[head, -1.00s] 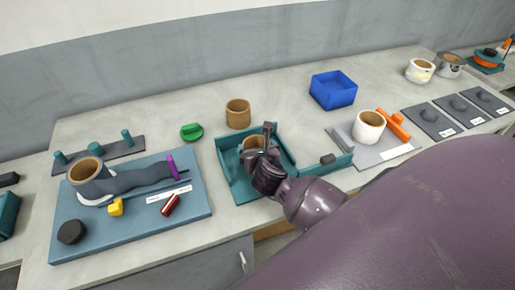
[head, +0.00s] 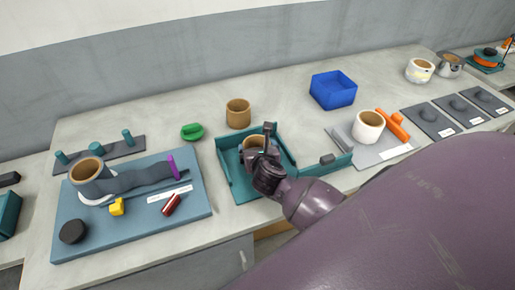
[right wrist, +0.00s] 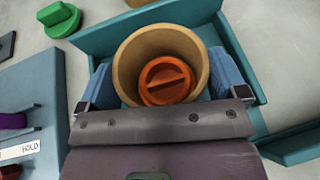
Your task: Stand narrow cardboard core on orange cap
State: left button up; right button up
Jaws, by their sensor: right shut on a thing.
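A tan cardboard core (head: 254,140) is upright in the teal tray (head: 233,180) at the middle of the bench. My right gripper (head: 266,143) is shut on this core. In the right wrist view the blue fingers press the core (right wrist: 126,62) from both sides. The orange cap (right wrist: 168,78) shows through the core's open bore, with the core's wall around it. I cannot tell whether the core rests on the cap's base or is held slightly above. The head view does not show the cap. My left gripper is not in view.
Another tan core (head: 238,113) stands behind the tray, beside a green cap (head: 192,131). A blue bin (head: 333,89) is behind to the right. A white core (head: 368,126) stands on a grey mat. A blue board (head: 100,230) with several parts lies left.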

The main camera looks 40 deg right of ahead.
jog(key=shift+f+b, duration=0.35)
jog(key=shift+f, duration=0.3)
jog(key=o, duration=0.6)
jog(key=shift+r, duration=0.1)
jog(key=shift+p+v, duration=1.9)
jog(key=shift+v, duration=3.55)
jog(key=shift+s+a, duration=0.1)
